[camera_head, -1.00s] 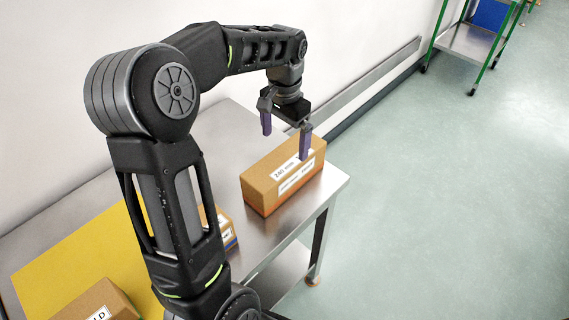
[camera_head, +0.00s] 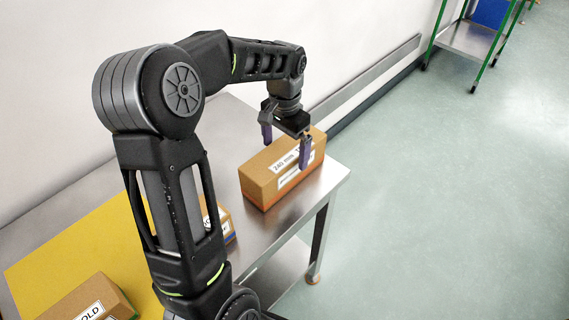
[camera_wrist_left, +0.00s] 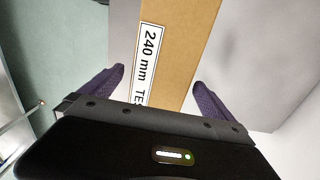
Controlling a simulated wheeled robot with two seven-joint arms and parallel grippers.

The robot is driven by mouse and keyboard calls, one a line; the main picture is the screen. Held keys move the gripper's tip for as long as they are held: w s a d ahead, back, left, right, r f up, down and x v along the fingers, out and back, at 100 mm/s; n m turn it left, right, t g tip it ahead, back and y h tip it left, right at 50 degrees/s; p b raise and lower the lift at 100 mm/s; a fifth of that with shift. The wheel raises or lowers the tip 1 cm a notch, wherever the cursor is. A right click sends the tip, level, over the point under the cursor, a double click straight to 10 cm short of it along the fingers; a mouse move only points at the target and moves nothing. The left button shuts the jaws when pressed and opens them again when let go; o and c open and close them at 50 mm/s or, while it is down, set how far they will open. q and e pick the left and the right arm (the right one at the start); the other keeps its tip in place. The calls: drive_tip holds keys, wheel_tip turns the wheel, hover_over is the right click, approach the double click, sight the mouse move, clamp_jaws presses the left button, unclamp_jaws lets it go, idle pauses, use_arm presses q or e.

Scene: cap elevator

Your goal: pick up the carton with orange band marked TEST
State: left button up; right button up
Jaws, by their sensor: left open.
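The carton with the orange band (camera_head: 277,174) stands near the right end of the metal table. Its top label reads "240 mm" and the start of "TEST" in the left wrist view (camera_wrist_left: 170,60); the orange band shows low on its side in the head view. My left gripper (camera_head: 286,152) is open and empty at the carton. In the left wrist view its purple fingers (camera_wrist_left: 160,85) lie on either side of the carton, with a gap on both sides. Part of the carton's far end is hidden by the gripper. My right gripper is not in view.
A smaller carton with a blue band (camera_head: 222,222) stands partly behind my arm. The metal table (camera_head: 322,178) ends just right of the orange-banded carton. The wall is close behind.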

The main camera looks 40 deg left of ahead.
use_arm(q)
drive_tip(key=shift+f+p, duration=0.5)
drive_tip(key=shift+f, duration=2.15)
drive_tip(key=shift+r, duration=0.1)
drive_tip(key=c, duration=2.1)
